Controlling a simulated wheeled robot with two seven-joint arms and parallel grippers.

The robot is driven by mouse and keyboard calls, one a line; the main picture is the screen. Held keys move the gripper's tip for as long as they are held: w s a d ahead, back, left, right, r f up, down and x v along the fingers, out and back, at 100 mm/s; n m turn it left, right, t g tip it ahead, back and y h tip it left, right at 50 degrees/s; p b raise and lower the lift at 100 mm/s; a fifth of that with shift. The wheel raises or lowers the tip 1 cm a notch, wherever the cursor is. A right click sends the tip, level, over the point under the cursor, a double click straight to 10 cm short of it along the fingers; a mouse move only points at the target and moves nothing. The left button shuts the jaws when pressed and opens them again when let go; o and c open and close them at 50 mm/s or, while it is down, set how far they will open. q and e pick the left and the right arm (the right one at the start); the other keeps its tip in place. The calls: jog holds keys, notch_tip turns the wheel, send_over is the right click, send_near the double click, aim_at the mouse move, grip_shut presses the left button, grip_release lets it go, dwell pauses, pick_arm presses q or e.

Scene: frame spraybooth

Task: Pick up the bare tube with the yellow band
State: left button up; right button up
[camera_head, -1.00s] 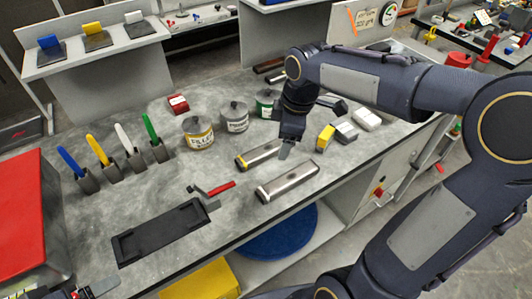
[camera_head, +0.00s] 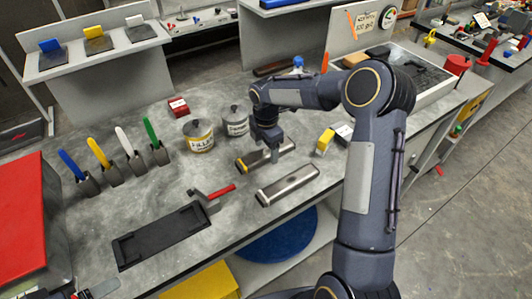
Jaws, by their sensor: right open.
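The bare metal tube with the yellow band (camera_head: 255,161) lies on the grey bench, its band at the left end. A second bare tube (camera_head: 288,186), with no yellow band showing, lies in front of it. My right gripper (camera_head: 273,154) is open and points down at the middle of the banded tube. Its fingers overlap the tube in the picture, and I cannot tell whether they touch it. A small part of my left gripper (camera_head: 82,293) shows at the bottom left edge. Its jaws are not clear.
A black tray (camera_head: 160,235) and a red-handled tool (camera_head: 213,192) lie on the bench at front left. Cans, including a filler can (camera_head: 199,136), stand behind the tubes. A yellow block (camera_head: 325,141) sits to the right. Coloured spatulas in holders stand at left.

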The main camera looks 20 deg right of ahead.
jog(key=shift+f, duration=0.85)
jog(key=shift+c, duration=0.4)
jog(key=c, duration=1)
jog(key=shift+c, duration=0.5)
jog(key=shift+r, duration=0.15)
